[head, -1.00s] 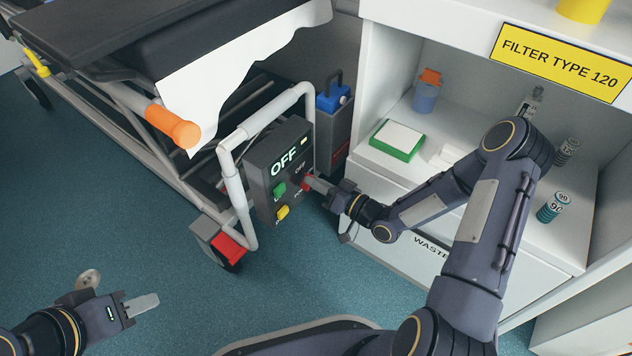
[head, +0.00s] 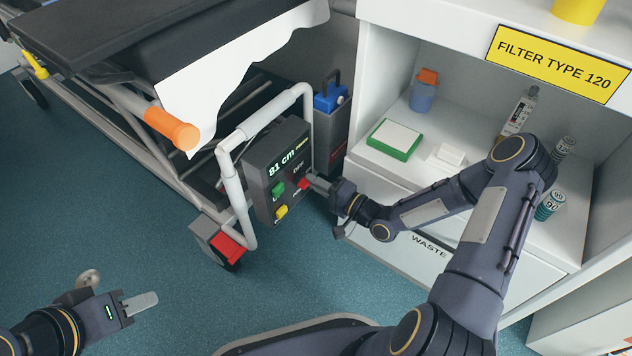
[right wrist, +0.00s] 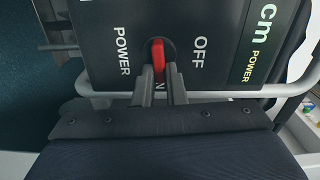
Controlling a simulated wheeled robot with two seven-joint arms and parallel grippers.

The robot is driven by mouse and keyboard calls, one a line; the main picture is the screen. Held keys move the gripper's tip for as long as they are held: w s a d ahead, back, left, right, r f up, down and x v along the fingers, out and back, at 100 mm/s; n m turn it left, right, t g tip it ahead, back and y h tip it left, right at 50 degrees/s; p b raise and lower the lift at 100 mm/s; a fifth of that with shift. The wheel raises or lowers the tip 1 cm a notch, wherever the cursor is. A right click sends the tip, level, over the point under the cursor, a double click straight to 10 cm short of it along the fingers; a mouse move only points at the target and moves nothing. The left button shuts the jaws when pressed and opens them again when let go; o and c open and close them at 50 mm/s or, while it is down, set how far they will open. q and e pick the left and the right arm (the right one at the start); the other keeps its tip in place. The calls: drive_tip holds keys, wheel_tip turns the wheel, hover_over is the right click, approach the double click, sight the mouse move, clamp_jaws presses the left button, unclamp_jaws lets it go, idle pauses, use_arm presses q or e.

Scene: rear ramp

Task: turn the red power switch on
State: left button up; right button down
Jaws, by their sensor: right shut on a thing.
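The red power switch (head: 304,184) is on the front of a dark control box (head: 262,170) on the bed's white frame.
A green button (head: 278,189) and a yellow button (head: 281,211) sit close to the switch. The white frame tube (head: 232,178) runs beside the box. A dark container with a blue top (head: 332,98) stands behind. A white shelf unit (head: 470,205) is at right. The floor in front is clear.

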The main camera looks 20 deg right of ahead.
drive_tip(key=shift+f+m, duration=0.15)
drive_tip(key=shift+m, duration=0.45)
drive_tip(key=c, duration=1.5)
unclamp_jaws()
drive_tip(key=shift+s+d, duration=0.1)
drive_tip(key=p+v, duration=0.2)
drive_tip(key=v, duration=0.5)
drive_tip(key=shift+s+d, duration=0.2)
drive_tip(key=shift+s, duration=0.1)
drive_tip(key=shift+s, duration=0.1)
